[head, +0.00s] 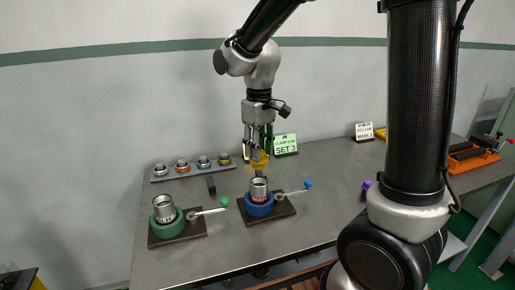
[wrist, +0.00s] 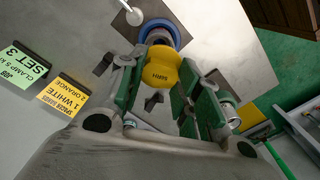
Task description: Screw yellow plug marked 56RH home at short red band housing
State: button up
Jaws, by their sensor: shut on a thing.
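My gripper (head: 259,153) is above the bench, behind the blue vise in the head view. Its green fingers (wrist: 160,98) are shut on a yellow plug (wrist: 160,68) with small dark lettering, hard to read; the plug also shows in the head view (head: 260,160). A silver pipe housing (head: 258,187) stands upright in the blue vise (head: 259,206). Another silver housing (head: 164,207) with a reddish band stands in the green vise (head: 167,226). In the wrist view the blue vise ring (wrist: 146,24) lies beyond the plug, which hides part of its housing.
A grey rack (head: 192,171) with several coloured-ring fittings lies at the back left. Vise handles with a green knob (head: 225,201) and a blue knob (head: 308,183) stick out rightward.

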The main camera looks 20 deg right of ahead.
aim_at(259, 168)
jog(key=shift+f, duration=1.9)
jog(key=shift+f, duration=1.6)
jog(key=o, duration=1.1)
jog(key=shift+r, duration=0.1)
